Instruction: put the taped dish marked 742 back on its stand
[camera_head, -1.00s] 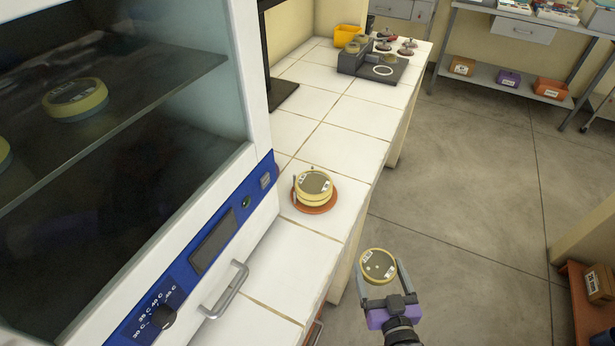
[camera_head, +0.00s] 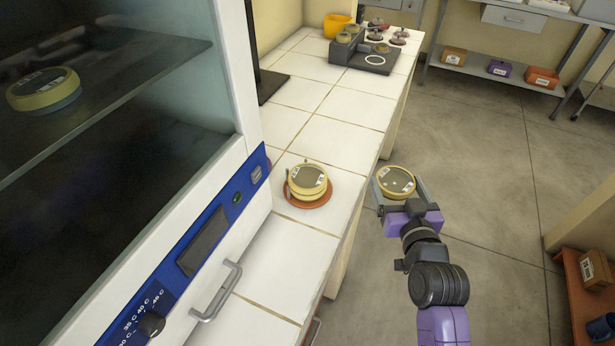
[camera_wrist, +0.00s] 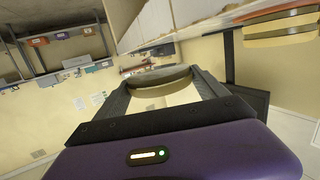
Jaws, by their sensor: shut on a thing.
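My gripper (camera_head: 398,198) is shut on a round taped dish (camera_head: 396,181) with a dark top, pale labels and a yellow rim. I hold it over the floor, just right of the counter edge. The number on its label is too small to read. The held dish also shows between the fingers in the wrist view (camera_wrist: 160,82). Another yellow-rimmed dish (camera_head: 308,180) sits on a round orange-brown stand (camera_head: 318,204) on the counter, left of my gripper. A grey stand block (camera_head: 366,62) with a white ring and dishes is at the counter's far end.
The white tiled counter (camera_head: 335,137) is mostly clear in its middle. An incubator with a blue panel (camera_head: 205,240) and a handle (camera_head: 217,292) stands at left, with a dish (camera_head: 44,90) inside. A yellow bin (camera_head: 337,25) and red-topped items are at the back.

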